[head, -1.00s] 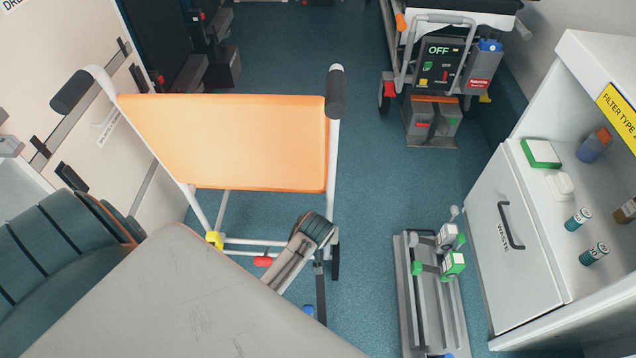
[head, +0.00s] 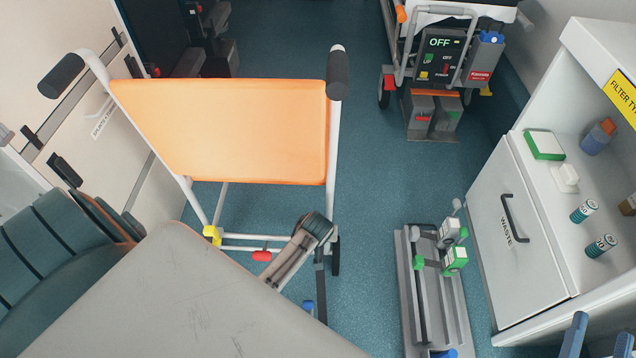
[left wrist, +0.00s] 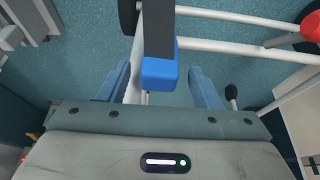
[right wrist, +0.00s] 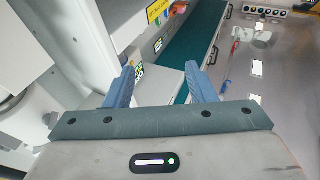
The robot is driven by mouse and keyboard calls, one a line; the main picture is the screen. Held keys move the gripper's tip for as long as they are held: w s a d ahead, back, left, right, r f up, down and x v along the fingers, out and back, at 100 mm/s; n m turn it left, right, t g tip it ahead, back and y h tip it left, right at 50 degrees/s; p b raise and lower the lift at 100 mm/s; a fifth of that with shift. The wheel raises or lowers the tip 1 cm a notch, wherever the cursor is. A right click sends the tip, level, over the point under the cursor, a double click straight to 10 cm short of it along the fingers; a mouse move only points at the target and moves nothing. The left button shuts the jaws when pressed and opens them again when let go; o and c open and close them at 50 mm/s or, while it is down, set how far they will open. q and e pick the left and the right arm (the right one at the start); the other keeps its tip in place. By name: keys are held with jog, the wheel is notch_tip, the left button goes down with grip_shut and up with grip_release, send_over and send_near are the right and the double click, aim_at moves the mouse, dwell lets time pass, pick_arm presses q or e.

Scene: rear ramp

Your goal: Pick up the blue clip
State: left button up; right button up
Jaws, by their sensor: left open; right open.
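The blue clip (left wrist: 160,74) hangs at the end of a dark strap (left wrist: 158,25), near the white frame of the orange-backed chair. In the head view the clip (head: 308,306) shows small, low beside the chair. In the left wrist view my left gripper (left wrist: 160,68) is open, with one finger on each side of the clip and visible gaps. I cannot tell how deep the clip sits between them. In the head view its fingers are hidden. My right gripper (right wrist: 160,68) is open and empty near the white cabinet; its fingertips show at the lower right in the head view (head: 588,336).
The orange-backed chair (head: 230,130) stands at left centre. A grey floor rail (head: 465,320) with green and white fittings lies right of it. The white cabinet (head: 515,265) with a waste door is at right. Blue floor between chair and rail is clear.

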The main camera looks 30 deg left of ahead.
pick_arm(q)
jog(key=shift+b+x, duration=0.3)
jog(key=shift+x, duration=0.85)
jog(key=c, duration=1.1)
pick_arm(e)
jog(key=r+t, duration=0.2)
jog(key=r, duration=0.1)
jog(key=r+t, duration=0.1)
jog(key=r, duration=0.1)
jog(key=shift+s+d, duration=0.2)
jog(key=shift+s, duration=0.05)
jog(key=shift+f, duration=0.1)
